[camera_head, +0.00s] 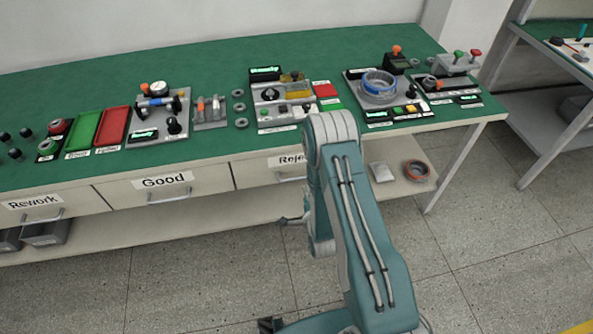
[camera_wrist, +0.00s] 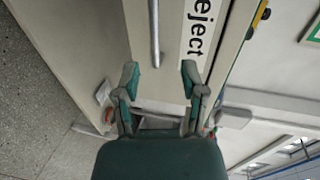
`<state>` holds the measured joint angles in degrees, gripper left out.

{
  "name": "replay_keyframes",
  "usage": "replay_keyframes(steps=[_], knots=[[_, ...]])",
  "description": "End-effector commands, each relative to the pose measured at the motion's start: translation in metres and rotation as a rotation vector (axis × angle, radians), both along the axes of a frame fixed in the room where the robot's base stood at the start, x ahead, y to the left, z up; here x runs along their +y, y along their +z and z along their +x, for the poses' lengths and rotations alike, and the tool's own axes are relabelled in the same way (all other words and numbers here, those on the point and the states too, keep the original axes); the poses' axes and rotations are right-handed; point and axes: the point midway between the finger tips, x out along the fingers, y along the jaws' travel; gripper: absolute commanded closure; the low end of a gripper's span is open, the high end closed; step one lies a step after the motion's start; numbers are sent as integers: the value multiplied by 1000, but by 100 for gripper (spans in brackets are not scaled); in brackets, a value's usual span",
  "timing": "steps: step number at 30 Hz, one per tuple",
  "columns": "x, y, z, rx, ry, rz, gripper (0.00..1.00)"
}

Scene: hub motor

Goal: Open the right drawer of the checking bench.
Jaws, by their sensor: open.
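The right drawer of the bench, labelled Reject, has a pale front (camera_head: 252,174) that looks flush with the bench, so it appears shut. My arm hides its right part. Its bar handle (camera_head: 291,179) shows just left of my arm. In the wrist view the drawer front (camera_wrist: 176,50) fills the upper middle, with the metal handle (camera_wrist: 154,35) running down from the top edge. My gripper (camera_wrist: 160,78) is open and empty. Its fingers are spread on either side of the handle's line, below the handle's near end in the picture. I see no contact with the handle.
The Good drawer (camera_head: 165,193) and Rework drawer (camera_head: 45,213) sit to the left, both looking shut. The green bench top (camera_head: 215,70) carries several devices and trays. A lower shelf (camera_head: 200,231) runs underneath, with a reddish ring (camera_head: 416,171) at its right. Bare floor lies in front.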

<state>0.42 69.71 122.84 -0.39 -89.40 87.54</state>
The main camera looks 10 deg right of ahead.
Motion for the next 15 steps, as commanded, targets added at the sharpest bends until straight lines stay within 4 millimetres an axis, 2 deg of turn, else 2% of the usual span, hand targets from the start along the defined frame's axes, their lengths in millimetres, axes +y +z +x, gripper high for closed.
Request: replay_keyframes(steps=[3, 7, 15], knots=[[0, -11, -9, -19, -8, 33, 46], [0, -13, -4, -28, -10, 42, 46], [0, -22, 40, -28, -9, 40, 46]])
